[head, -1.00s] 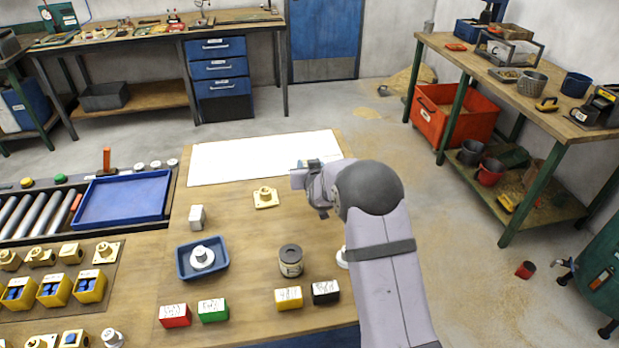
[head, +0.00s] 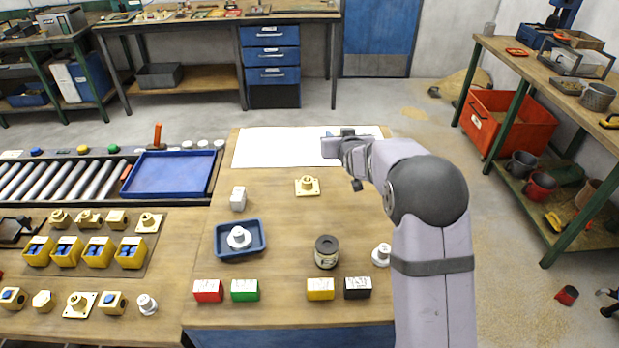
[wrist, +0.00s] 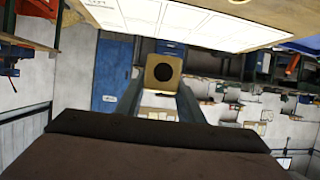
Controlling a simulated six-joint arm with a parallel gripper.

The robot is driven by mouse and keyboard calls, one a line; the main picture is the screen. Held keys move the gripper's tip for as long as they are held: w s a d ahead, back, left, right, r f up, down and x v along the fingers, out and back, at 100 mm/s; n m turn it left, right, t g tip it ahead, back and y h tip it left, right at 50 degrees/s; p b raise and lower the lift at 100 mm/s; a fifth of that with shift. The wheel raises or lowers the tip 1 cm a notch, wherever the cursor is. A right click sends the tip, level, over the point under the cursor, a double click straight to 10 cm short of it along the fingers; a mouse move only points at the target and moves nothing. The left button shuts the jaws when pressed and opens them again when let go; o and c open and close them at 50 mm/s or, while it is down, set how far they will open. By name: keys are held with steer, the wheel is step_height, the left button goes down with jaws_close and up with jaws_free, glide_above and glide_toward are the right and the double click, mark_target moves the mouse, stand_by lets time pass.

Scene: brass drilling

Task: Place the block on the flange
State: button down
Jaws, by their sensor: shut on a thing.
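My gripper (wrist: 162,88) is shut on a brass-coloured block (wrist: 163,58) with a round dark hole in its facing side. The block sits between the fingertips in the wrist view; my wrist hides it in the head view. The flange (head: 307,187), a brass square plate with a round raised boss, lies flat on the wooden table, left of my gripper (head: 350,160) and apart from it. My gripper is in the air near the white sheet's front edge.
A white sheet (head: 280,148) covers the table's back. A grey-white block (head: 238,198), a blue tray (head: 220,252) with a white part, a dark-lidded can (head: 326,252) and a white knob (head: 381,255) stand nearby. Red, green, yellow and black boxes line the front.

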steer(key=a+r+n+y, duration=0.2)
steer(key=a, duration=0.1)
steer(key=n+g+y, duration=0.1)
steer(key=n+y, duration=0.2)
glide_above(307, 179)
steer(key=f, duration=0.1)
steer(key=shift+a+m, duration=0.1)
steer(key=shift+m, duration=0.3)
steer(key=shift+f+h, duration=0.1)
steer(key=shift+h, duration=0.2)
steer(key=shift+f, duration=4.95)
steer(key=shift+f+b, duration=0.2)
steer(key=shift+b, duration=0.1)
steer(key=c, duration=1.2)
jaws_free()
steer(key=shift+s+f, duration=0.1)
